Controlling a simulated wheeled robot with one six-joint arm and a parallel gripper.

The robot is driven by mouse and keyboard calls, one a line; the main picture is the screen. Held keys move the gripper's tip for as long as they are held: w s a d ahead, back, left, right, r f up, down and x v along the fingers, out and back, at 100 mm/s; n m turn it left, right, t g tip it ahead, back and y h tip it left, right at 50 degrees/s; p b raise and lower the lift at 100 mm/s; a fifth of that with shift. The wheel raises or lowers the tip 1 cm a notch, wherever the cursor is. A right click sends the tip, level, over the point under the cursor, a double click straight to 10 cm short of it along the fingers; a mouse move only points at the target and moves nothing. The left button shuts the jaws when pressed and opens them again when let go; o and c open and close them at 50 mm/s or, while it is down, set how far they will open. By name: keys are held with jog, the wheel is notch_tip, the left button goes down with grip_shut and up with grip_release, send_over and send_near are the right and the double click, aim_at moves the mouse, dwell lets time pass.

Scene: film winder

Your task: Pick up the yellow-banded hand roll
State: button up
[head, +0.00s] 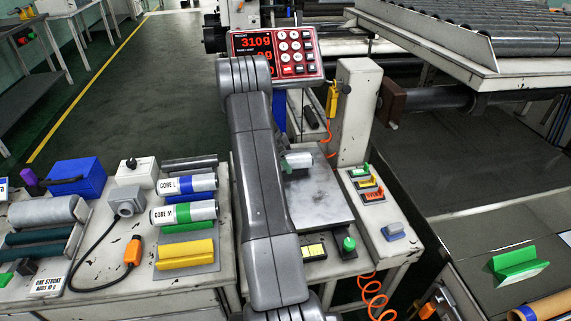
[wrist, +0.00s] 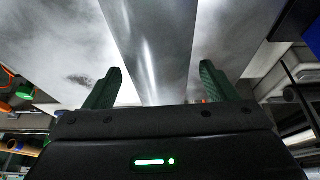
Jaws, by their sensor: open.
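No yellow band shows on any roll in either view. A grey-white roll (head: 299,160) sits over the grey metal plate (head: 318,192) beside my arm in the head view; its band, if any, is hidden. In the wrist view a shiny grey surface (wrist: 152,40), likely this roll, lies between the fingers. My gripper (wrist: 160,68) is open, with its two green fingers apart on either side of it. In the head view the gripper is mostly hidden behind my arm. A yellow cradle (head: 186,254) on the left table holds no roll.
The blue-banded CORE L roll (head: 187,184) and green-banded CORE M roll (head: 184,212) lie behind the yellow cradle. A red display with keypad (head: 277,53) stands behind my arm. Buttons (head: 368,184) and a post (head: 357,110) are right of the plate.

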jog(key=c, duration=1.3)
jog(key=shift+o, duration=0.2)
notch_tip(320, 180, up, 10)
jog(key=shift+f+p, duration=0.1)
jog(key=shift+p, duration=0.2)
